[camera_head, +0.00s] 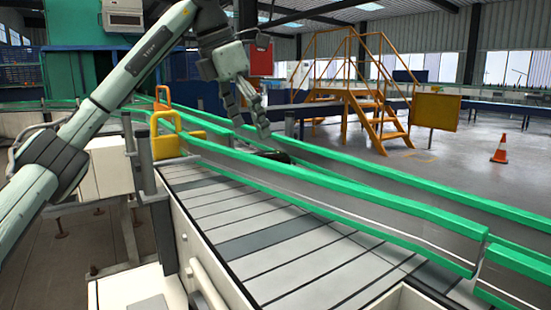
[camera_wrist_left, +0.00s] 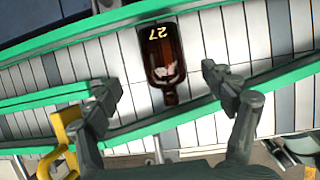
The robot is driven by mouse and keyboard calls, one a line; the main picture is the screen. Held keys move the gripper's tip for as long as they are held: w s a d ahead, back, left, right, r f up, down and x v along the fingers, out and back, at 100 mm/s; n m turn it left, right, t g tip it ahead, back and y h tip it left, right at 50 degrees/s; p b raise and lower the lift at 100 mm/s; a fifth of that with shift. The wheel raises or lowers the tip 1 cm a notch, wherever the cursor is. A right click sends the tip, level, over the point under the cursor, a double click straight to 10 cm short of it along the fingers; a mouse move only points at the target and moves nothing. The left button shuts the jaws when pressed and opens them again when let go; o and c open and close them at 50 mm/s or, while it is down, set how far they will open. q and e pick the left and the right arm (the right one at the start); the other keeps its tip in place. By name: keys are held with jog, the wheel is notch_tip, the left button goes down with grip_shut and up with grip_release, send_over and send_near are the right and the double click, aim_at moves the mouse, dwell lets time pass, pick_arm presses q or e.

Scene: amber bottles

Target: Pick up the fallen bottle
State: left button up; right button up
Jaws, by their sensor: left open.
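The fallen amber bottle (camera_wrist_left: 160,48) lies on its side on the conveyor's pale slats in the left wrist view. It has a yellow "27" near its base, and its neck points toward my left gripper. In the head view it is a small dark shape (camera_head: 273,156) between the green rails, partly hidden by a rail. My left gripper (camera_head: 249,122) is open and empty, close above the bottle. In the left wrist view its fingers (camera_wrist_left: 160,80) are spread wide, one on each side of the bottle's line, apart from it. My right gripper is not in view.
Green guide rails (camera_head: 330,190) border the conveyor (camera_head: 260,225) lanes close to the bottle. Yellow brackets (camera_head: 166,135) stand at the conveyor's left. Yellow stairs (camera_head: 370,100) and an orange cone (camera_head: 499,149) stand farther back. The near slats are clear.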

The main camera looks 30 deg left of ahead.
aim_at(259, 154)
pick_arm(q)
jog(key=shift+x, duration=0.75)
jog(key=x, duration=0.5)
jog(key=shift+s+d+f, duration=0.1)
jog(key=shift+s+f, duration=0.15)
jog(key=shift+f, duration=0.05)
jog(key=shift+w+f, duration=0.1)
jog(key=shift+f, duration=0.1)
jog(key=shift+c, duration=1.7)
jog(key=c, duration=1)
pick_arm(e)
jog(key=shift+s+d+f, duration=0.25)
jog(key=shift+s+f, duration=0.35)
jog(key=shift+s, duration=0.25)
